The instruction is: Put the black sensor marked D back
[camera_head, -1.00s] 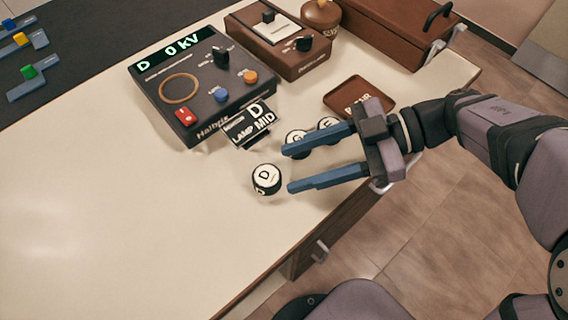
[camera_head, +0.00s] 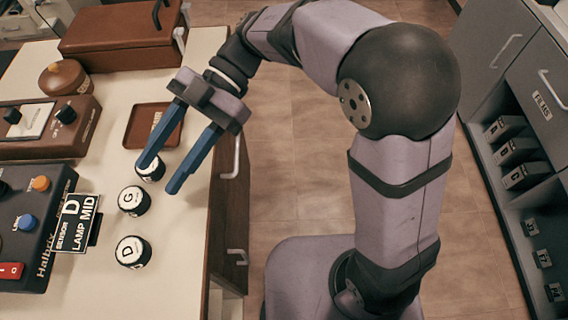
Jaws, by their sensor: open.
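The black sensor marked D (camera_head: 132,251) stands on the cream tabletop near its right edge, with a white top showing the letter. A like sensor marked G (camera_head: 134,201) stands just behind it. A third sensor (camera_head: 150,171) is behind that, its top partly hidden by a finger. My gripper (camera_head: 158,178) is open, its two blue fingers reaching down and left above the third sensor, apart from the D sensor. Nothing is held between the fingers.
A brown tray (camera_head: 133,126) lies behind the sensors. The Halbrix console (camera_head: 38,262) and a sign reading "sensor D, lamp MID" (camera_head: 77,228) stand left. A grey cabinet (camera_head: 487,125) at right holds labelled slots. Floor lies between.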

